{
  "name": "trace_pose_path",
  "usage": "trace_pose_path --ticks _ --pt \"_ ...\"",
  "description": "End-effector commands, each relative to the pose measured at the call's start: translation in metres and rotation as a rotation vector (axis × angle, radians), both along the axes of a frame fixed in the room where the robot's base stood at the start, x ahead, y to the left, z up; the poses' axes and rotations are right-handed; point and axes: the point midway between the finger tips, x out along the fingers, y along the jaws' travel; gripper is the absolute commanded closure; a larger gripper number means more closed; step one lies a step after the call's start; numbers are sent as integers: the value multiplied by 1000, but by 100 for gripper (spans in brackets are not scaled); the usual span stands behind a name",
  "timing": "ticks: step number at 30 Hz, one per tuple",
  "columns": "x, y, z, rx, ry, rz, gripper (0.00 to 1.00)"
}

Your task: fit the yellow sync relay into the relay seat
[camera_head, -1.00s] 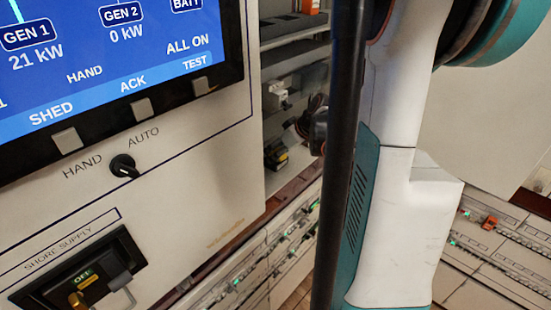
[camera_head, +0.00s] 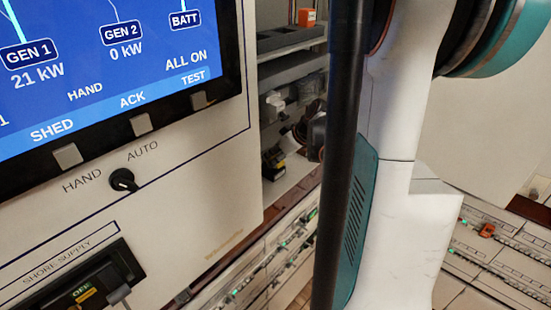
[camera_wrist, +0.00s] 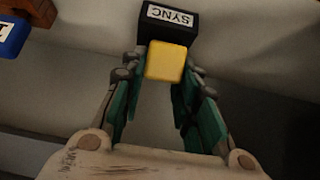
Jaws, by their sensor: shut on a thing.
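In the wrist view, my gripper (camera_wrist: 160,92) is shut on a yellow block (camera_wrist: 166,62), the yellow sync relay, with a teal-padded finger on either side. A black block (camera_wrist: 168,22) with a white SYNC label, upside down in this view, adjoins the yellow part at its far side. I cannot tell whether it is part of the relay or separate. Pale grey surface shows around them. I cannot make out the relay seat in either view. In the head view, the held relay and fingers are not visible behind my arm.
A blue block (camera_wrist: 12,36) and an orange-brown object (camera_wrist: 32,10) lie at upper left in the wrist view. In the head view, shelves hold a grey tray (camera_head: 290,38), an orange item (camera_head: 307,17) and a dark device (camera_head: 272,162). A control panel (camera_head: 190,215) stands close at left.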

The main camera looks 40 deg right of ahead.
Motion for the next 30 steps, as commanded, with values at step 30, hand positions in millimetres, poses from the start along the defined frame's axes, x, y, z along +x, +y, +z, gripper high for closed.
trace_pose_path --ticks 30 --pt "-49 -6 59 23 -299 -6 100"
